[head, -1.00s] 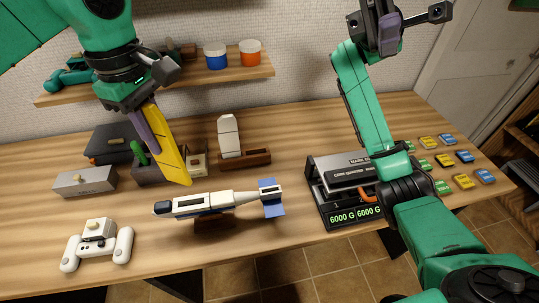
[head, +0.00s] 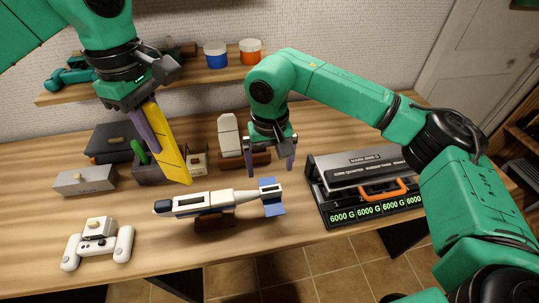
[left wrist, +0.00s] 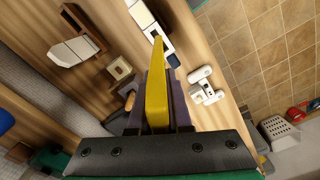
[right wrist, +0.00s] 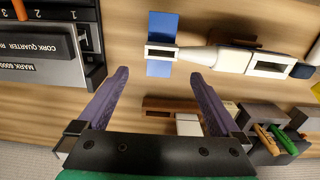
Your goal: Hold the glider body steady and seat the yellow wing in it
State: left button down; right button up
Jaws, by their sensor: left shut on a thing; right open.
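The glider body (head: 219,201) is white with a dark blue nose, a dark slot in its top and blue tail fins. It lies across the front of the table on a brown support. My left gripper (head: 160,140) is shut on the yellow wing (head: 174,152), which hangs tilted above the glider's nose half; the wing also shows in the left wrist view (left wrist: 156,90). My right gripper (head: 270,168) is open and empty, fingers down, behind the tail. In the right wrist view the glider's tail (right wrist: 162,52) lies ahead of the open fingers (right wrist: 160,90).
A black case with an orange handle (head: 350,190) stands right of the glider. A white controller (head: 98,246) lies at the front left. A grey box (head: 85,182) is at the left.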

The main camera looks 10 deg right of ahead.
notch_tip(320, 180, down, 9)
jog(key=shift+r, duration=0.1)
jog(key=c, duration=1.5)
